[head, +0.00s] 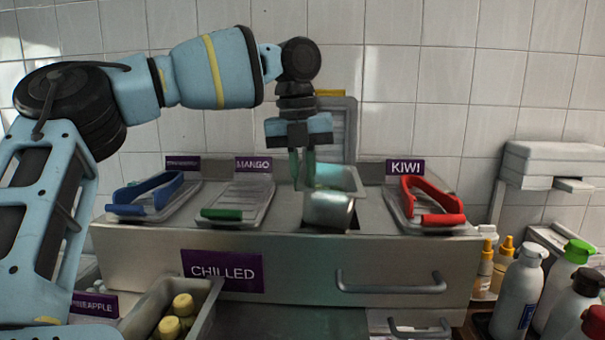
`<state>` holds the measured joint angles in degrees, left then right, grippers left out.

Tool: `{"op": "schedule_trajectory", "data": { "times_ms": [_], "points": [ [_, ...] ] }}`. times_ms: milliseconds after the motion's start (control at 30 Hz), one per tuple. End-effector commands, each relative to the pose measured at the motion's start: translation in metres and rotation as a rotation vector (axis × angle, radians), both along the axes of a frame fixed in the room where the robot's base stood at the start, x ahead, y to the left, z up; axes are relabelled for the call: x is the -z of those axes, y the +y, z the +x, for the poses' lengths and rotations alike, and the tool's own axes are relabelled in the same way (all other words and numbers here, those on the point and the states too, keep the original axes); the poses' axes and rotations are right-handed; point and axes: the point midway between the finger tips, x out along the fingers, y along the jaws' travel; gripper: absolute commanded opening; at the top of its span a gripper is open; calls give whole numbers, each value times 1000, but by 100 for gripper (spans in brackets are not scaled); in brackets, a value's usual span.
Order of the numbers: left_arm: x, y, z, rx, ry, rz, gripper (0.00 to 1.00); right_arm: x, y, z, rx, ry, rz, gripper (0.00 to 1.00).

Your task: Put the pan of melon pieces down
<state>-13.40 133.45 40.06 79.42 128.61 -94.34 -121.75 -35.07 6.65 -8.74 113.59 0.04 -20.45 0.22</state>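A metal pan (328,208) is at the dark opening in the counter top, between the mango and kiwi places. Its shiny front wall stands above the front edge of the opening, and it looks slightly tilted. Its inside is pale, and I cannot make out melon pieces in it. My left gripper (303,170) points down at the pan's left rim, one finger on each side, and appears shut on it. How deep the pan sits in the opening is hidden by its front wall. My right gripper is out of view.
Lidded pans with blue tongs (146,193), a green-handled tool (222,214) and red tongs (432,205) flank the opening. A lid (337,125) stands upright behind. An open drawer (160,300) holds yellow-topped bottles. More bottles (519,292) stand at right.

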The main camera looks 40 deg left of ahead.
Motion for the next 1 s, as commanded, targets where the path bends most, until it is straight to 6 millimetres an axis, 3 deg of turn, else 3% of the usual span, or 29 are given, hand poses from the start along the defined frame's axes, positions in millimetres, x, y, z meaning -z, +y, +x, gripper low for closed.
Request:
{"op": "schedule_trajectory", "data": {
  "times_ms": [133, 167, 333, 733, 1000],
  "points": [
    [1, 0, 0, 0, -2, -1, 0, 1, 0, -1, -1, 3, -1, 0],
    [3, 0, 0, 0, 1, 0, 12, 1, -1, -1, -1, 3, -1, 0],
    [2, 0, 0, 0, 1, 1, 34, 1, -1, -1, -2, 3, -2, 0],
    [-4, 0, 0, 0, -1, 1, 34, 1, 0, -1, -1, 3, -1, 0],
    [-48, 3, -2, -2, -2, 2, 34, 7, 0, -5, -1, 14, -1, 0]
  ]
}}
